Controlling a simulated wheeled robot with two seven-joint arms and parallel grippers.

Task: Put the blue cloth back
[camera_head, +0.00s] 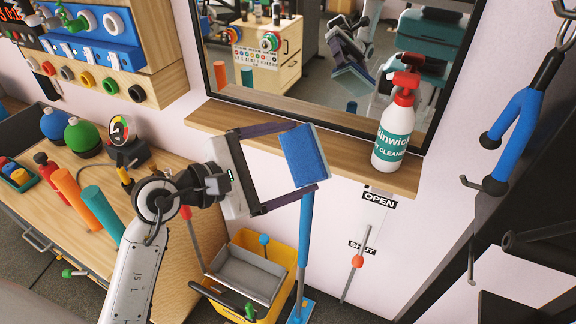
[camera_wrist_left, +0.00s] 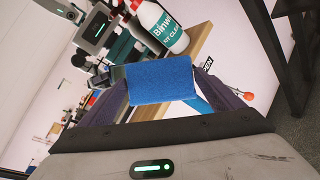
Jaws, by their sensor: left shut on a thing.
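My left gripper (camera_head: 308,157) reaches in from the left in the head view. It is shut on the blue cloth (camera_head: 304,152), a flat blue pad with a paler edge, one finger at each end. The cloth is in the air in front of the wooden ledge (camera_head: 236,124) under the mirror and looks clear of it. In the left wrist view the blue cloth (camera_wrist_left: 160,84) fills the space between the fingers, with the ledge (camera_wrist_left: 222,43) behind it. My right gripper is not in view.
A spray bottle (camera_head: 393,137) with a red nozzle stands on the ledge, right of the cloth. The mirror (camera_head: 290,80) is behind. Below are a yellow bucket (camera_head: 280,243) and a blue pole (camera_head: 305,235). A wooden workbench (camera_head: 180,240) with tools is left. The ledge's left part is bare.

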